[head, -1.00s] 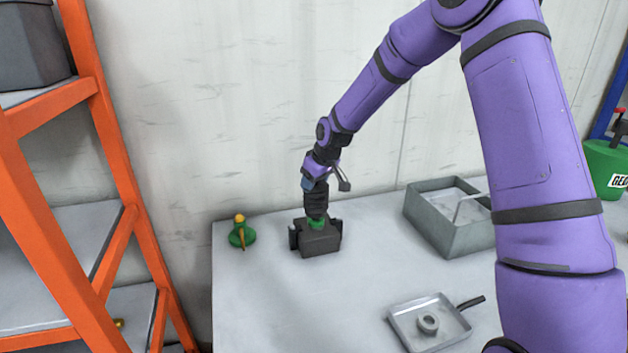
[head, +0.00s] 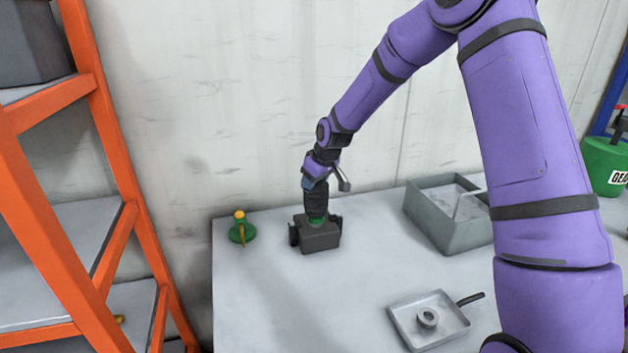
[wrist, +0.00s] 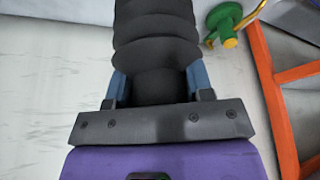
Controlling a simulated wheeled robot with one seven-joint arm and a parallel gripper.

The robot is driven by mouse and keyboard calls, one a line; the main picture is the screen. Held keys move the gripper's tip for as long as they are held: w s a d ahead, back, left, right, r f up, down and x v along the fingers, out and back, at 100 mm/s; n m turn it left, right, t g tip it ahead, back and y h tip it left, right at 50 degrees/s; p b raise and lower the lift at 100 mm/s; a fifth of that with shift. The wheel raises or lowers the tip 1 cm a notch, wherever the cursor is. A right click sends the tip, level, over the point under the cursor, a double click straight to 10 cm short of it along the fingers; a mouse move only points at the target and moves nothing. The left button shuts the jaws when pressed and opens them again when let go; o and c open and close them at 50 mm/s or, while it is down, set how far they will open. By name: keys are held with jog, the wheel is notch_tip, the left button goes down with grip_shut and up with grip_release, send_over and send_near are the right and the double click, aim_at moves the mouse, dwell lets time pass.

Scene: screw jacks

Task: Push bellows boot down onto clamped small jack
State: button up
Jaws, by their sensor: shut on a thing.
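The black ribbed bellows boot (head: 317,203) stands upright over the small green jack (head: 317,221), which sits in the dark grey clamp (head: 320,237) on the bench. Only a thin band of the jack's green shows under the boot. My gripper (head: 314,183) is shut on the top of the boot. In the wrist view the boot (wrist: 155,35) fills the space between my gripper's blue fingers (wrist: 158,85) and hides the jack and the clamp.
A green jack with a yellow top (head: 241,229) stands left of the clamp. A grey open box (head: 445,230) is to the right, and a shallow tray (head: 405,322) with a ring (head: 428,317) lies nearer. An orange rack (head: 120,170) stands at left.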

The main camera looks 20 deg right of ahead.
aim_at(314, 193)
jog(key=shift+f, duration=2.05)
jog(key=o, duration=1)
jog(key=shift+r, duration=0.1)
jog(key=s+d+r+m+h, duration=0.1)
jog(key=s+d+r, duration=0.1)
jog(key=s+r, duration=0.65)
jog(key=s+d+r+h, duration=0.1)
jog(key=s+r, duration=0.4)
jog(key=r, duration=0.7)
jog(key=s+d+r+m, duration=0.1)
jog(key=s+r, duration=0.2)
jog(key=s, duration=0.7)
jog(key=s+d+r+m+t, duration=0.1)
jog(key=s+d+r+m, duration=0.1)
jog(key=s, duration=0.8)
jog(key=s+d+r+m, duration=0.1)
jog(key=s+r+m, duration=0.1)
jog(key=s, duration=0.8)
jog(key=shift+s+d+r, duration=0.1)
jog(key=shift+d+r, duration=0.05)
jog(key=shift+r, duration=0.65)
